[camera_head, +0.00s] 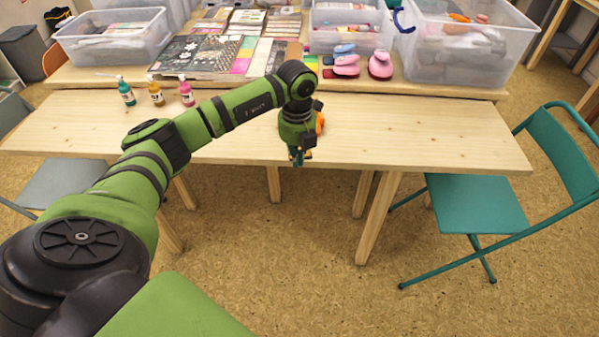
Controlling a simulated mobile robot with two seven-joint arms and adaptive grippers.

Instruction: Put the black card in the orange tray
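My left arm reaches in over the wooden table, and its gripper (300,157) points down at the table's front edge. The fingers are small and dark here, so I cannot tell whether they are open or hold something. An orange thing (320,123) shows just right of the gripper's wrist; most of it is hidden, and I cannot tell whether it is the orange tray. I cannot make out a separate black card on the front table. My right gripper is not in view.
The front wooden table (430,135) is clear to the right. Small paint bottles (157,92) stand at its left. Behind are patterned sheets (215,50), pink punches (380,65) and clear plastic bins (465,40). A teal chair (475,205) stands at the right.

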